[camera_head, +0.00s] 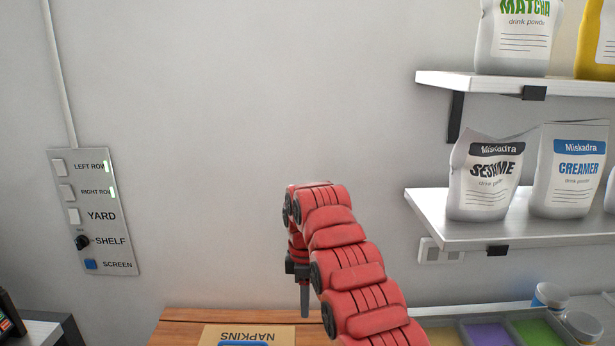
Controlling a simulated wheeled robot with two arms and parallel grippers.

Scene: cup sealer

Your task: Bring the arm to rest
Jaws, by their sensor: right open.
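My right arm, red and segmented, rises from the bottom of the head view and bends over at its top. My right gripper (303,290) hangs from its end and points down, above the wooden surface (185,327). The gripper is open, and I see nothing held in it. The arm itself partly hides the gripper. My left gripper is not in view.
A box marked NAPKINS (248,336) is at the bottom, left of the gripper. A switch panel (95,212) is on the left wall. Shelves (455,236) with powder bags (485,180) are at right, above colored bins (487,334). The middle wall is clear.

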